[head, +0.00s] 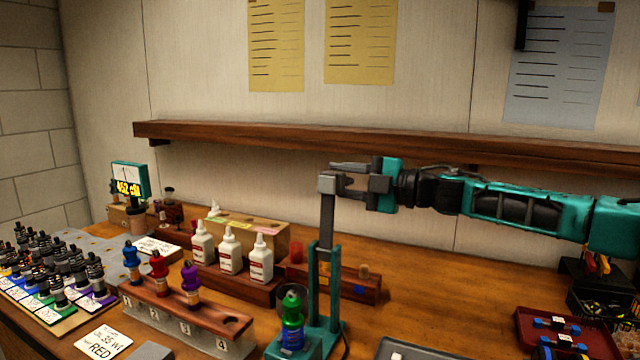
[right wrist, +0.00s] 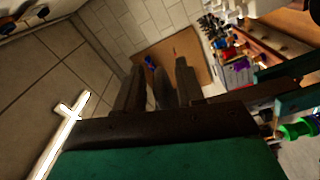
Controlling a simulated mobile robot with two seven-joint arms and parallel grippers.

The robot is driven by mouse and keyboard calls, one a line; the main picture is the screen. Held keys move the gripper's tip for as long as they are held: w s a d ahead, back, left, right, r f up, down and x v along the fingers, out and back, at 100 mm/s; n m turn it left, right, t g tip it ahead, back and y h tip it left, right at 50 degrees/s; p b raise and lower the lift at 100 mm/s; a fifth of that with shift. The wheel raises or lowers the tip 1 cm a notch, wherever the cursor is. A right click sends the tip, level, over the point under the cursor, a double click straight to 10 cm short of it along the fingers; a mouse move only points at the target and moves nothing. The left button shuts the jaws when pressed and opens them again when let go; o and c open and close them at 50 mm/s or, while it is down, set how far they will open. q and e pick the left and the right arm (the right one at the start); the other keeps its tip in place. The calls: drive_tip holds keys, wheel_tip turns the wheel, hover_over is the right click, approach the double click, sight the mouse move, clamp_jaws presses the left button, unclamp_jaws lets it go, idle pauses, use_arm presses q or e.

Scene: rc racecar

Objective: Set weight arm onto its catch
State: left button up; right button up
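The weight arm (head: 327,217) is a grey bar standing nearly upright, with a square grey block (head: 327,182) at its top. It rises from a teal stand (head: 335,275) that holds a green bottle (head: 292,322). My right gripper (head: 345,178) reaches in from the right at the block's height. Its fingers are apart, with the tips at the block; whether they touch it is unclear. The right wrist view shows the two fingers (right wrist: 158,85) spread, with a dark shape between them. The catch cannot be made out clearly. My left gripper is not in view.
A wooden rack (head: 185,318) with coloured bottles and white bottles (head: 230,254) stand left of the stand. A wall shelf (head: 400,143) runs behind my right arm. A red tray (head: 550,335) lies at the right. Table space right of the stand is mostly clear.

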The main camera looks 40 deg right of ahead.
drive_tip(key=shift+w+a, duration=0.3)
drive_tip(key=shift+w, duration=0.25)
drive_tip(key=shift+s, duration=0.1)
drive_tip(key=shift+c, duration=0.2)
drive_tip(key=c, duration=0.6)
drive_tip(key=shift+r, duration=0.1)
clamp_jaws()
drive_tip(key=shift+d+r, duration=0.1)
